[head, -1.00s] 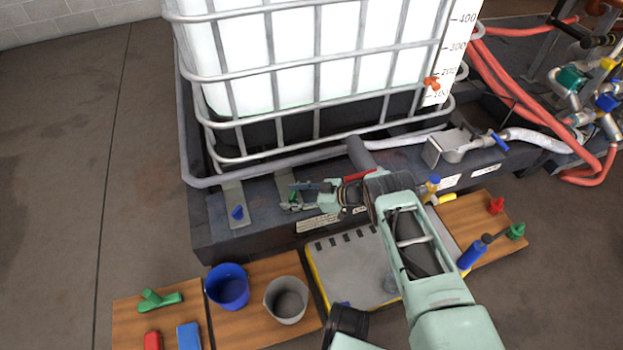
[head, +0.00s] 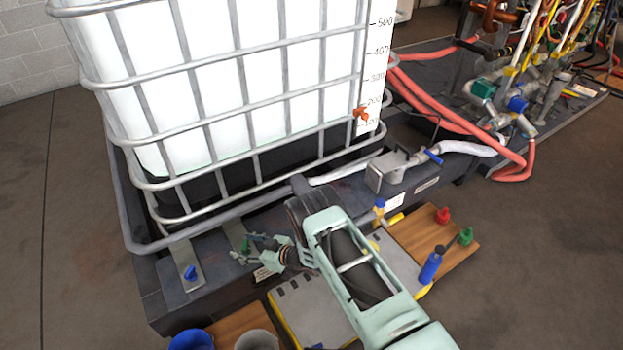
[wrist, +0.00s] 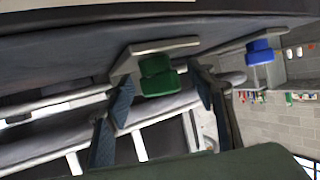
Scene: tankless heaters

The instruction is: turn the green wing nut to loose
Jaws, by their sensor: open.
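The green wing nut (head: 246,244) sits on a metal bracket on the dark base of the caged tank. In the wrist view the green wing nut (wrist: 158,76) shows as two stacked green lobes in front of its grey bracket plate. My gripper (head: 245,250) is open at the nut, one finger on each side. In the wrist view my gripper's fingers (wrist: 160,84) flank the nut, with visible gaps on both sides. Whether the nut is fully between the pads in depth is hard to tell.
A blue wing nut (head: 190,272) sits on a neighbouring bracket to the left; it also shows in the wrist view (wrist: 260,52). The tank's cage bars (head: 225,165) rise behind the gripper. A blue-handled valve (head: 392,168) stands to the right. A blue cup (head: 191,340) is at the bottom edge.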

